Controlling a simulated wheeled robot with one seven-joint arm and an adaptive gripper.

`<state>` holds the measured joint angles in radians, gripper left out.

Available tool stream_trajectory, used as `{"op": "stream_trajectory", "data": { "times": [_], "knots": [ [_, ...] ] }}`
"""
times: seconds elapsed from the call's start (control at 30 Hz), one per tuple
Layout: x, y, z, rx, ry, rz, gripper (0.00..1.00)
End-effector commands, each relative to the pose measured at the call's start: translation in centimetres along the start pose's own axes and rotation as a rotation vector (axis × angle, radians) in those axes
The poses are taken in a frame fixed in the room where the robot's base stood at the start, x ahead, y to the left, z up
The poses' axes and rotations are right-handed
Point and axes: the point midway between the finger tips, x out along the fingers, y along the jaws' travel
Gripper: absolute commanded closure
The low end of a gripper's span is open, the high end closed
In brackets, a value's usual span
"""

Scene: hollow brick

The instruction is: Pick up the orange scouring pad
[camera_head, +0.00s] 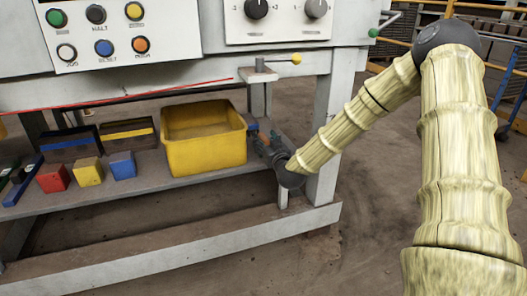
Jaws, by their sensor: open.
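My gripper (262,143) is at the right end of the grey lower shelf (195,182), just right of the yellow bin (205,155). It is small and dark in the picture, and its jaws are open. I cannot clearly make out the orange scouring pad. A small patch of orange-brown and blue shows around the fingers, but it is too small to tell what it is. I cannot tell whether the fingers touch anything. The inside floor of the yellow bin is only partly visible, and no pad shows in it.
A red block (53,178), a yellow block (88,171) and a blue block (122,165) stand left of the bin. Dark boxes (127,135) are behind them. A white post (328,130) stands right of my gripper, and the control panel overhangs the shelf.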

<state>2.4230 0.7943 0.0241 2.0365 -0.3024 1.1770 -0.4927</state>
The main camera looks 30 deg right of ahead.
Motion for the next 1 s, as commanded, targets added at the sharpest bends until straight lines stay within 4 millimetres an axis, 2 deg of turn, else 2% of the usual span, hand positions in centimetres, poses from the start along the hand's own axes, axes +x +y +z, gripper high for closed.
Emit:
{"op": "stream_trajectory", "data": {
  "times": [0.2,0.47,0.57,0.77,1.0],
  "knots": [
    [1.8,0.0,0.1,-0.001,0.001,0.000,0.50],
    [1.9,0.0,-0.1,-0.001,0.000,0.000,0.50],
    [1.9,0.0,-0.1,-0.001,0.000,0.000,0.65],
    [1.9,0.0,-0.1,-0.001,0.000,0.000,1.00],
    [1.9,0.0,-0.1,-0.001,0.000,0.000,1.00]
  ]
}}
